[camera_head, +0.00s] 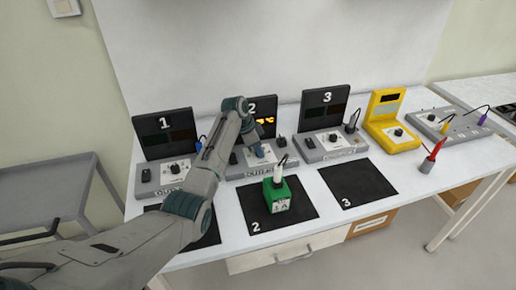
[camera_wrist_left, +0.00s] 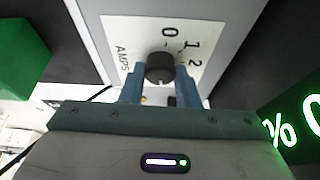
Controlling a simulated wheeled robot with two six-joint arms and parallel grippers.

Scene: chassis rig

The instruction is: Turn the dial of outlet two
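Outlet two (camera_head: 247,171) is a grey box with a black screen marked 2 (camera_head: 263,112) behind it. Its dial (camera_wrist_left: 160,68) is a black knob on a white plate marked AMPS, with 0, 1 and 2 beside it. My left gripper (camera_wrist_left: 159,72) reaches down to this dial, with one blue-grey finger on each side of it. The fingers are very close to the knob; I cannot tell if they press on it. In the head view, my left gripper (camera_head: 260,153) hides the dial. My right gripper is not in view.
A green block (camera_head: 277,197) with a white plug stands on black mat 2 (camera_head: 250,212), just in front. Outlet one (camera_head: 164,177) and outlet three (camera_head: 330,147) flank outlet two. A yellow device (camera_head: 393,130) stands at right. Mat 3 (camera_head: 358,183) is empty.

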